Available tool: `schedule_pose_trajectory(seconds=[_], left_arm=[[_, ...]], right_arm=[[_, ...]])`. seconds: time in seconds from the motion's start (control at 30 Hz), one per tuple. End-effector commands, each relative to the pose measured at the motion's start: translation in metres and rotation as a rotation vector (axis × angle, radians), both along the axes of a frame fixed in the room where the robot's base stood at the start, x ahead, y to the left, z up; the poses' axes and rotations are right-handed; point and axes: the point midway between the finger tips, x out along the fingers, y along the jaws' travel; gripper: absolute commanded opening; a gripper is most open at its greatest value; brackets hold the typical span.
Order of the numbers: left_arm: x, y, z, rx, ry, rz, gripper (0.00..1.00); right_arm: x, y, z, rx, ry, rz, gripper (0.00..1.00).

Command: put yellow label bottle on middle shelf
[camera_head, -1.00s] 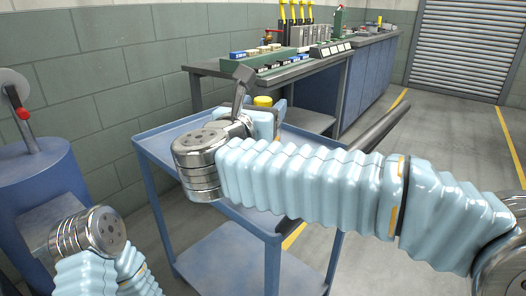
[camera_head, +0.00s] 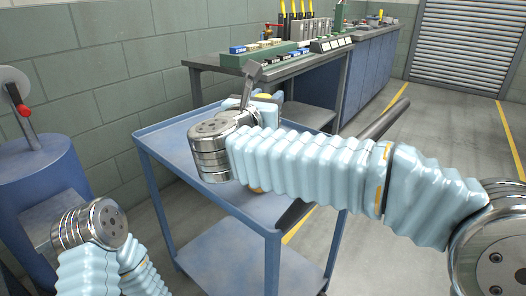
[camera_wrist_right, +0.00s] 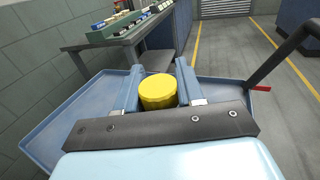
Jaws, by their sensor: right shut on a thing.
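The bottle's yellow cap (camera_wrist_right: 158,92) shows between the two fingers of my right gripper (camera_wrist_right: 160,90) in the right wrist view. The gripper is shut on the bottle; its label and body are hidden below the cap. In the head view a little of the yellow cap (camera_head: 263,97) shows behind my right wrist, over the far part of the blue cart (camera_head: 168,137). I cannot tell whether the bottle touches the tray. The cart has a top tray and a lower shelf (camera_head: 235,255). My left arm is at the lower left, its gripper out of view.
A grey workbench (camera_head: 210,68) with valves and coloured parts stands behind the cart. A dark handle (camera_head: 385,120) sticks out at the cart's right. A blue drum-like unit (camera_head: 40,170) is at the left. The cart's lower shelf looks bare.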

Motion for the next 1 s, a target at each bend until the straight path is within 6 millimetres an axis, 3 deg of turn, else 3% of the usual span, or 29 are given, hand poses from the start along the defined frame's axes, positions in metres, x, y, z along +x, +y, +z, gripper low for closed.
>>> schedule_pose_trajectory(seconds=[0.57, 0.9, 1.0], left_arm=[[0.000, 0.000, 0.000, 0.000, 0.000, 0.000, 0.89], [0.000, -0.001, 0.003, -0.001, 0.000, -0.001, 0.89], [0.000, -0.001, 0.002, -0.001, 0.000, -0.001, 0.89]], right_arm=[[0.000, 0.000, 0.003, 0.001, -0.001, 0.000, 0.00], [0.000, 0.000, 0.033, 0.002, -0.003, 0.000, 0.00], [-0.009, -0.001, 0.042, 0.003, -0.004, 0.001, 0.00]])
